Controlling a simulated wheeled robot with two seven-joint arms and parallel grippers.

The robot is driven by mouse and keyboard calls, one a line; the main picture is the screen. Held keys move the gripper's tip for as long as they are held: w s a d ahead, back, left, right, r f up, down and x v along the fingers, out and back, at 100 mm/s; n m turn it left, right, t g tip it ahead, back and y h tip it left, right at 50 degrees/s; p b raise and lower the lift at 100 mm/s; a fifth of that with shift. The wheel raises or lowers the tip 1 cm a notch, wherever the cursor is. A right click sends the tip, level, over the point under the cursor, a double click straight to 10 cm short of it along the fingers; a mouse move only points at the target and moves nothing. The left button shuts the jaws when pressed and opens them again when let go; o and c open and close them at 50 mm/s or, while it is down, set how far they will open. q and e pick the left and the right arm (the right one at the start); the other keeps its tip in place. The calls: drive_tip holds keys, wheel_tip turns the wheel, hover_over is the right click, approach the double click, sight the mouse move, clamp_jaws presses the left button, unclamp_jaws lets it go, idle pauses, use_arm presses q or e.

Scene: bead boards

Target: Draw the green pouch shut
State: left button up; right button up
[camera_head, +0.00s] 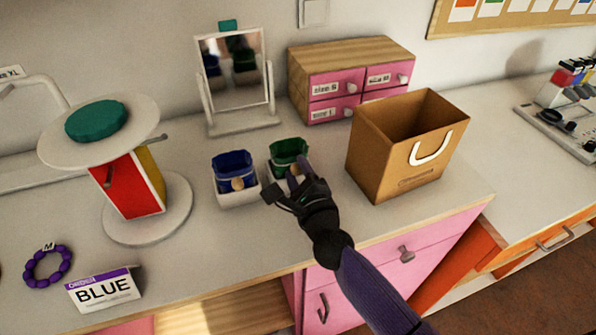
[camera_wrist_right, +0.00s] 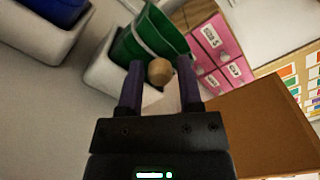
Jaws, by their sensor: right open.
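The green pouch (camera_head: 288,149) stands with its mouth open in a white holder on the counter. In the right wrist view the green pouch (camera_wrist_right: 150,38) shows a pale band around it and a round wooden bead (camera_wrist_right: 159,71) on its near side. My right gripper (camera_head: 296,180) is at the front of the pouch. In the wrist view its fingers (camera_wrist_right: 160,85) are open, one on each side of the bead, with a gap visible around it. The blue pouch (camera_head: 234,170) stands in its own white holder to the left, also open, with a bead in front. My left gripper is not in view.
A brown paper bag (camera_head: 385,160) stands close to the right of my right arm. A mirror (camera_head: 235,75) and a pink drawer box (camera_head: 330,90) stand behind. A BLUE sign (camera_head: 103,291), a purple bracelet (camera_head: 48,266) and a round stand (camera_head: 150,222) are on the left.

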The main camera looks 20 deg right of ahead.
clamp_jaws()
idle(1.3)
